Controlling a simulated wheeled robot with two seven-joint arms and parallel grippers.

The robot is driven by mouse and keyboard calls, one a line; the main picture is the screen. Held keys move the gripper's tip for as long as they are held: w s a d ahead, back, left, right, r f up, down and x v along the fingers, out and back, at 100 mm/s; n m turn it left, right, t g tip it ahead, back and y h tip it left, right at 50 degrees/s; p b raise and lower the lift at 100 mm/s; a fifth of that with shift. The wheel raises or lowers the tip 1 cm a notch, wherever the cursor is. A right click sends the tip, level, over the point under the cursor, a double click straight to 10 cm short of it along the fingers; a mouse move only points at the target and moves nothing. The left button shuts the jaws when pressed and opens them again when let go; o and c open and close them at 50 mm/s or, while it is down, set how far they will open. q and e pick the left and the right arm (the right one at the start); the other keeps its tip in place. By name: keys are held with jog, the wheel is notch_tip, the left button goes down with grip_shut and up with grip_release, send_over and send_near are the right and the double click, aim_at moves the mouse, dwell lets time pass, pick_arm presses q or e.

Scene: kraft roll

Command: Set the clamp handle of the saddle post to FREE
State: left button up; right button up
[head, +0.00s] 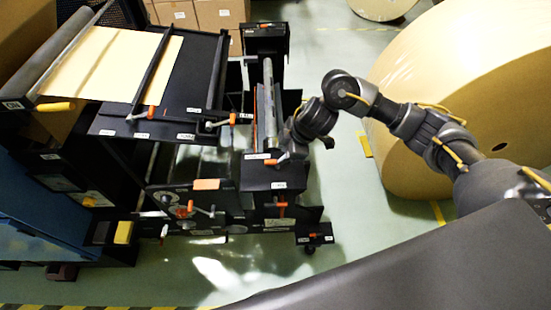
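A black post with a grey shaft (268,105) on top stands at the middle of the head view, its near end block (262,178) bearing small white labels. An orange-tipped handle (283,157) sits at the top of this block. It may be the saddle post's clamp handle, but the label text is too small to read. My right gripper (289,137) is beside the shaft, just above this handle. Its fingers are dark against the black post, so I cannot tell their opening or whether they touch the handle. My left gripper is out of view.
A machine with a cream sheet (105,65) and several orange-tipped levers stands left of the post. A large kraft roll (450,90) stands on the right, under my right arm. A small black pedal-like box (314,233) is on the floor. Pale floor (330,195) is clear between.

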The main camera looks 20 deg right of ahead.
aim_at(273, 161)
jog(key=x, duration=0.6)
jog(key=shift+f, duration=0.1)
grip_shut()
